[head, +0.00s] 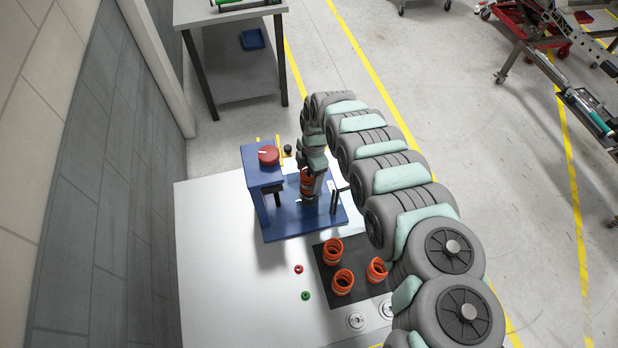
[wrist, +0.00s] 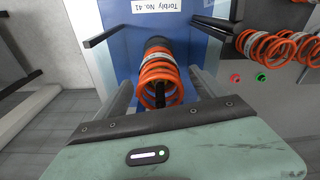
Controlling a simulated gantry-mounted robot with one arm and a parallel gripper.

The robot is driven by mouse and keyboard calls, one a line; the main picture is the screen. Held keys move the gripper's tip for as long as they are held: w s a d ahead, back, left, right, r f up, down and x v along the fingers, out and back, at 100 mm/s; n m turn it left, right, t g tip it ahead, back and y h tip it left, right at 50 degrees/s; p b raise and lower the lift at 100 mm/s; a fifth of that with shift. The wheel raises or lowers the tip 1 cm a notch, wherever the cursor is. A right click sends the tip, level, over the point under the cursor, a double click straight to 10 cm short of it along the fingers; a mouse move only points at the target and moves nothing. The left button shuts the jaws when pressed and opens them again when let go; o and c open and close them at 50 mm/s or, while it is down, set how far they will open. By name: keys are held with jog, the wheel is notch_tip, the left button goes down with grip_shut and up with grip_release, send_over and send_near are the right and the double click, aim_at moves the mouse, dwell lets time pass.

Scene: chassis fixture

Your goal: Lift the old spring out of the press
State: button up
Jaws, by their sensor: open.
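The blue press (head: 285,224) stands on the white table and has a red round part on top. The old spring (head: 306,182), orange with a pale band, is in the press, partly hidden by my gripper in the head view. In the wrist view the spring (wrist: 159,78) sits around a dark rod, in front of the blue plate (wrist: 119,42) labelled "Torbly No. 41". My gripper (wrist: 163,92) is open, with one grey finger on each side of the spring. A gap seems to show on both sides; contact is not clear.
Several orange springs, one of them here (head: 343,282), stand on a dark mat (head: 327,262) in front of the press. A red button (head: 298,269) and a green button (head: 305,295) are left of the mat. The white table (head: 215,260) is clear at left.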

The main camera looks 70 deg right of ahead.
jog(key=shift+a+f, duration=0.1)
jog(key=shift+f, duration=0.35)
grip_shut()
dwell(0.7)
